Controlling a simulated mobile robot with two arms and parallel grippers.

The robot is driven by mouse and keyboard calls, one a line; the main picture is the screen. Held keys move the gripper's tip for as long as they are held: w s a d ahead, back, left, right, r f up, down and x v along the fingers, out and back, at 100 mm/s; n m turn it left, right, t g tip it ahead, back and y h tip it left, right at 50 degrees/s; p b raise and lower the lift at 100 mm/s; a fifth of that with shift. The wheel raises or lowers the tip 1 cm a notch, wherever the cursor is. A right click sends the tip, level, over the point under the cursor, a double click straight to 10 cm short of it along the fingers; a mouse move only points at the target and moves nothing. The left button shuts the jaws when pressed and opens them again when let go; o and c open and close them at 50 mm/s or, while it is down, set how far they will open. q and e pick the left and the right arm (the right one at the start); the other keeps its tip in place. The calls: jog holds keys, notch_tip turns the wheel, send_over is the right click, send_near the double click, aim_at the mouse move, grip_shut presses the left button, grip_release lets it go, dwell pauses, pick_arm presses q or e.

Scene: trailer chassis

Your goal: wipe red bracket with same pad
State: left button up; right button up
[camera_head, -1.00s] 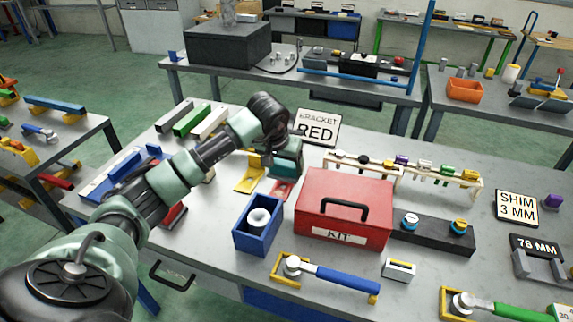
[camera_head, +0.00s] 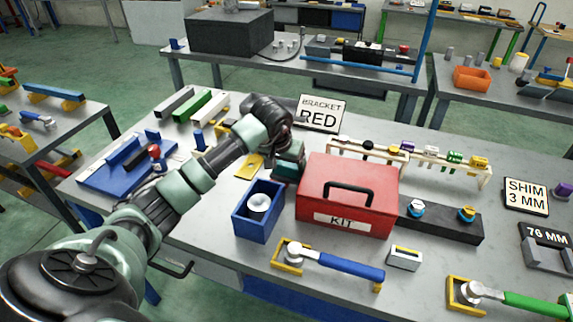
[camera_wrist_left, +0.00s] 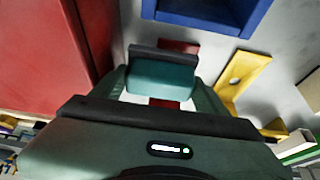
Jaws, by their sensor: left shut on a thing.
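My left gripper (camera_head: 287,172) is low over the bench, between the yellow bracket and the red kit box. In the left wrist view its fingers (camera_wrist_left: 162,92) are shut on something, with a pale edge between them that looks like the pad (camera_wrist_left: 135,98). The red bracket (camera_wrist_left: 180,47) shows under and beyond the fingers in that view, partly covered by them. Whether the pad touches it I cannot tell. In the head view the gripper hides the red bracket. A sign (camera_head: 319,115) reading "BRACKET RED" stands behind the gripper. My right gripper is not in view.
The red kit box (camera_head: 348,188) stands close right of the gripper. A blue open box (camera_head: 258,222) holding a white ring stands in front. The yellow bracket (camera_head: 249,166) lies just left. A rack with several coloured pieces (camera_head: 410,158) stands behind the kit box.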

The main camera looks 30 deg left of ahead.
pick_arm(q)
jog(key=shift+f+b, duration=0.4)
jog(key=shift+f, duration=0.05)
dwell(0.5)
jog(key=shift+f+b, duration=0.45)
jog(key=shift+f, duration=0.1)
jog(key=shift+s+a+b, duration=0.25)
jog(key=shift+a+b, duration=0.05)
jog(key=shift+a, duration=0.7)
jog(key=shift+s+a+b, duration=0.25)
jog(key=shift+a, duration=0.7)
jog(key=shift+f, duration=0.1)
jog(key=shift+d, duration=0.25)
jog(key=shift+w+d, duration=0.2)
jog(key=shift+d, duration=0.7)
jog(key=shift+w+d, duration=0.2)
jog(key=shift+d, duration=0.7)
